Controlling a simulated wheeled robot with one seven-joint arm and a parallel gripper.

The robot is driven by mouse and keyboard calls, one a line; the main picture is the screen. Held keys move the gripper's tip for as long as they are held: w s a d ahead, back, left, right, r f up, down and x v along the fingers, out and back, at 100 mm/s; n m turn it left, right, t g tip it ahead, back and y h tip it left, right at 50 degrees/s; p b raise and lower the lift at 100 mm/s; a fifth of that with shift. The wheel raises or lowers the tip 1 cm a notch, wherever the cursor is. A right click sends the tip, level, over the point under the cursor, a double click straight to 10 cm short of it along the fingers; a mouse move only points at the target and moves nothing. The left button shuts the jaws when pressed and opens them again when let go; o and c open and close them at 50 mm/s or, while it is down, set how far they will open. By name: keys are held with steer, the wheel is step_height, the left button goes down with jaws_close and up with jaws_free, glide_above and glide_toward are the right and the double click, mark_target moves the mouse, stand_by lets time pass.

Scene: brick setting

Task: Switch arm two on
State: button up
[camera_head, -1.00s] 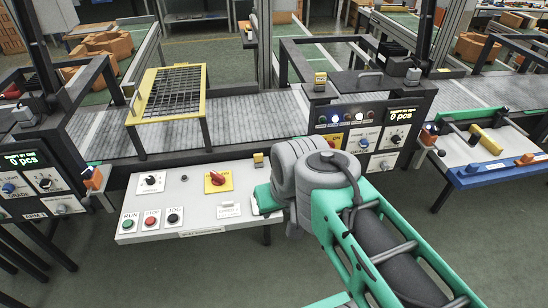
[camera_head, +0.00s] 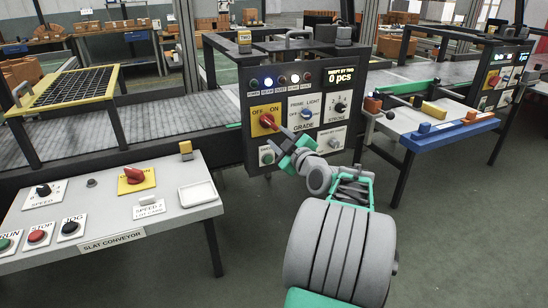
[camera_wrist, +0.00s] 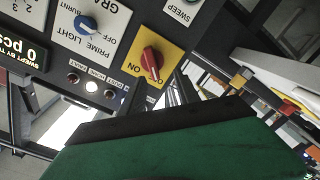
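The control panel (camera_head: 330,100) has a display reading "SWEPT BY TWO" and "0 pcs". Its red OFF/ON knob (camera_head: 267,121) sits on a yellow plate at the panel's left. My gripper (camera_head: 285,143) is just right of and below the knob, in front of the panel. In the wrist view the red knob (camera_wrist: 151,60) shows just beyond my dark fingers (camera_wrist: 160,95), which stand apart with nothing between them. I see no contact with the knob.
A blue grade knob (camera_head: 306,113), a black stroke knob (camera_head: 340,107) and a sweep button (camera_head: 267,155) are close by. The slat conveyor panel (camera_head: 105,220) at left has another red knob (camera_head: 134,175). A blue-edged table (camera_head: 440,130) stands at right.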

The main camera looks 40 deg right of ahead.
mark_target(272, 126)
steer(key=x, duration=0.2)
steer(key=d+x, duration=0.1)
steer(key=x, duration=0.4)
steer(key=shift+d, duration=0.4)
steer(key=shift+r, duration=0.1)
jaws_close()
